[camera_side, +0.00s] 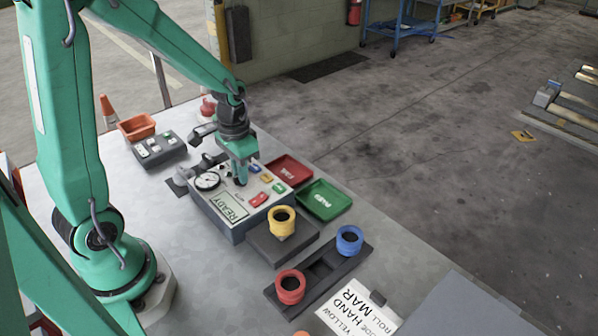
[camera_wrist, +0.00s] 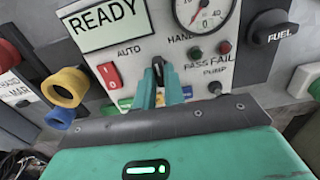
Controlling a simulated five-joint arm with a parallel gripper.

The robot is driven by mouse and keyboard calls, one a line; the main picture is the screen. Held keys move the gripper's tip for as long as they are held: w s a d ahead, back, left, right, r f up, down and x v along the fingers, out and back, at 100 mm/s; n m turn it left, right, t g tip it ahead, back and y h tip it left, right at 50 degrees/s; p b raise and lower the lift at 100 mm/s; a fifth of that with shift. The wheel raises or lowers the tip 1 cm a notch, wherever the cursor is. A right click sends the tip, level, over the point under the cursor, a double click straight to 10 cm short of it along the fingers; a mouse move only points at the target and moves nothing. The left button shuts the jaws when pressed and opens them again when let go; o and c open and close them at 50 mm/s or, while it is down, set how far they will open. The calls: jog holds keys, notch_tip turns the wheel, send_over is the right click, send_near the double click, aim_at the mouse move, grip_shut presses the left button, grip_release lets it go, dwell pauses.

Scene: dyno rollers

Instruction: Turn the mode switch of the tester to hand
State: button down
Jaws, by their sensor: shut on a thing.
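The tester (camera_side: 228,230) is a grey box with a pale sloped panel, a round gauge (camera_side: 207,181) and a display (camera_side: 230,207) reading READY. In the wrist view its panel (camera_wrist: 140,48) shows the words AUTO at left and HAND at right. The mode switch (camera_wrist: 158,66) is a small dark knob between and below these words. My gripper (camera_wrist: 161,84) has its green fingertips shut on the switch, one on each side. The fingers cover much of the knob, so I cannot tell which word it points at. In the side view my gripper (camera_side: 240,181) stands over the panel and hides the switch.
Red (camera_side: 289,168) and green (camera_side: 323,201) trays lie behind the tester.

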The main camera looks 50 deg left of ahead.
jog(key=m, duration=0.3)
jog(key=shift+w+r+m, duration=0.1)
jog(key=shift+m, duration=2.3)
jog(key=c, duration=1.5)
grip_release()
jog(key=shift+r, duration=3.85)
jog(key=shift+r, duration=0.1)
